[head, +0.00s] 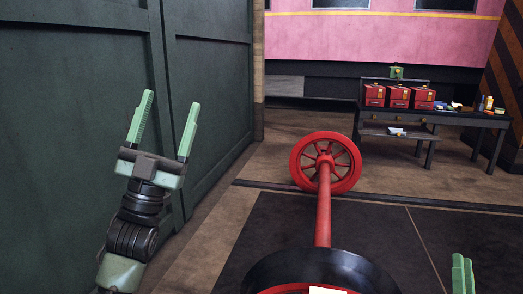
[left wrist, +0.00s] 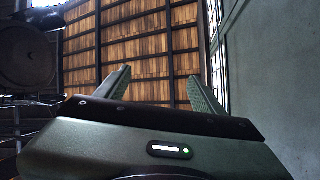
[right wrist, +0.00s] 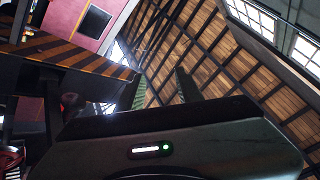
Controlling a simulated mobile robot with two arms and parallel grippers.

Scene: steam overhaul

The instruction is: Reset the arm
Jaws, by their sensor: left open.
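My left gripper (head: 170,102) is raised in front of the dark green doors at the left of the head view. Its two green fingers are spread apart with nothing between them. They also show apart in the left wrist view (left wrist: 160,82), pointing up toward the roof. My right gripper (head: 462,272) shows only as a green fingertip at the bottom right edge of the head view. In the right wrist view (right wrist: 163,82) its two fingers stand apart with a gap and hold nothing. Most of the right arm is out of the head view.
A red wheelset (head: 324,205) lies ahead on the dark floor, its near wheel cut off by the bottom edge. A dark workbench (head: 450,117) with red boxes (head: 398,97) and small items stands at the back right. Green doors (head: 60,150) are close on the left.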

